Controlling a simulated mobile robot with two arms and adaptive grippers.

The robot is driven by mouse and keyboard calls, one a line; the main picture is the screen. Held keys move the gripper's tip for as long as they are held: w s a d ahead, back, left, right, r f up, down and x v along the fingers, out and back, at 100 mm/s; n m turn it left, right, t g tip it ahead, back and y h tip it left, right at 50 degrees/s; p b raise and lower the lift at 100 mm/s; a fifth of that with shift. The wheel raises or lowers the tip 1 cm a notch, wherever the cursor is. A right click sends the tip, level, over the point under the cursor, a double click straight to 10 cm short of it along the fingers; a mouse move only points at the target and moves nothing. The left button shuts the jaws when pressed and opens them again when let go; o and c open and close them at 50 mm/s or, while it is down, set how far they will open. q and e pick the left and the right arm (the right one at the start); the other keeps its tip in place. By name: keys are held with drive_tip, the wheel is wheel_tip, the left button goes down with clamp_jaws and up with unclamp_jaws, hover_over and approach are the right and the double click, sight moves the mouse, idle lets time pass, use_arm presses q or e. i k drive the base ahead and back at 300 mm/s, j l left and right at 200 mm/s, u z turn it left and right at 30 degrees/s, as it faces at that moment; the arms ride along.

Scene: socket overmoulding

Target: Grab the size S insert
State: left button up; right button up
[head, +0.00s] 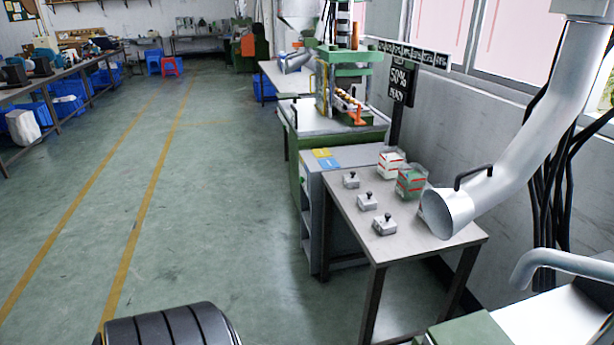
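Three small grey metal blocks with black knobs stand in a slanting row on the grey table (345,208): a far block (351,181), a middle block (367,202) and a near block (385,226). Two clear containers also stand there, one with red and white contents (391,166) and one with green and red contents (411,182). No size marking is readable, so I cannot tell which thing is the size S insert. Neither of my grippers is in view.
A wide duct (520,160) with its open mouth hangs over the table's right side. A green machine (345,85) stands behind, beside a grey cabinet (312,205). A wall with windows bounds the right. The green floor (230,190) on the left is clear.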

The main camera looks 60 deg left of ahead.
sight(367, 202)
drive_tip(key=u, duration=1.45)
drive_tip(key=i+j+z, duration=0.1)
drive_tip(key=i+j, duration=0.25)
drive_tip(key=i+j+z, duration=0.15)
drive_tip(key=i+j, duration=0.15)
drive_tip(key=i+j+z, duration=0.1)
drive_tip(key=i+j, duration=0.2)
drive_tip(key=j, duration=0.15)
drive_tip(key=i+j+z, duration=0.15)
drive_tip(key=j, duration=0.25)
drive_tip(key=i+j+z, duration=0.1)
drive_tip(key=i+j, duration=0.3)
drive_tip(key=j, duration=0.1)
